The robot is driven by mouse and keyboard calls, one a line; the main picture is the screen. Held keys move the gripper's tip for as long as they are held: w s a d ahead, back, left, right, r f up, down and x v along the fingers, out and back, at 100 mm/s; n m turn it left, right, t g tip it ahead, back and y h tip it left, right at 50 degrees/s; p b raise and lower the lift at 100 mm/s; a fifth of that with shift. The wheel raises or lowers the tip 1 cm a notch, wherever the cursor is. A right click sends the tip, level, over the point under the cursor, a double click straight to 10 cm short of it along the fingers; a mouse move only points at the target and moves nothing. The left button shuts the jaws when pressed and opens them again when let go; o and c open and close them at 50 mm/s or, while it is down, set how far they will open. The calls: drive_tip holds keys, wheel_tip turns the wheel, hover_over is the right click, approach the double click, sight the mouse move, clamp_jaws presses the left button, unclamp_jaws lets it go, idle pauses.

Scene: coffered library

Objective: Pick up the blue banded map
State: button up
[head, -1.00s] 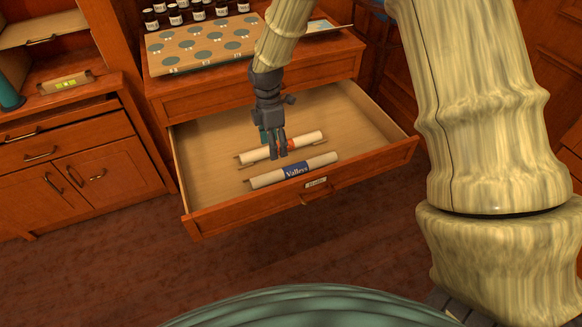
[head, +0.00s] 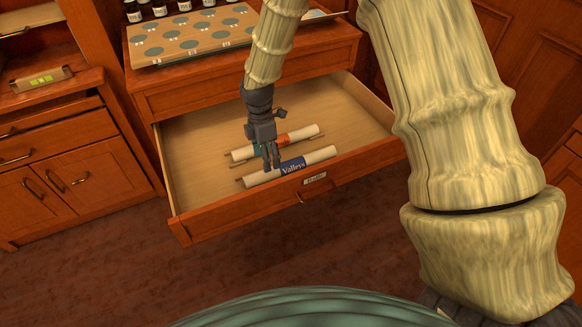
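The blue banded map (head: 319,155) is a cream rolled sheet with a blue band reading "Valleys". It lies near the front of the open drawer (head: 195,187). A second cream roll with an orange-red band (head: 304,133) lies behind it. My gripper (head: 271,163) points down into the drawer, its fingertips just left of the blue band and in front of part of the rolls. The fingers show a small gap and hold nothing that I can see. Whether they touch the blue banded map cannot be told. A teal patch (head: 257,147) shows beside the fingers; its owner is unclear.
The drawer's front panel and side walls stand around the rolls. Its floor is bare at left and right. Above it, a board with grey-green discs (head: 190,36) and several dark bottles (head: 158,8) stand on the cabinet top. Another wooden cabinet (head: 60,150) stands at left.

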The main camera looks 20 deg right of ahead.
sight(287, 167)
drive_tip(key=shift+s+d+f+b, duration=0.15)
drive_tip(key=shift+f, duration=0.95)
drive_tip(key=shift+s+d+f+b, duration=0.1)
drive_tip(key=shift+s+f, duration=0.05)
drive_tip(key=shift+f, duration=1)
drive_tip(key=shift+s+d+f+b, duration=0.15)
drive_tip(key=shift+f, duration=0.95)
drive_tip(key=c, duration=1.2)
drive_tip(key=shift+r, duration=0.15)
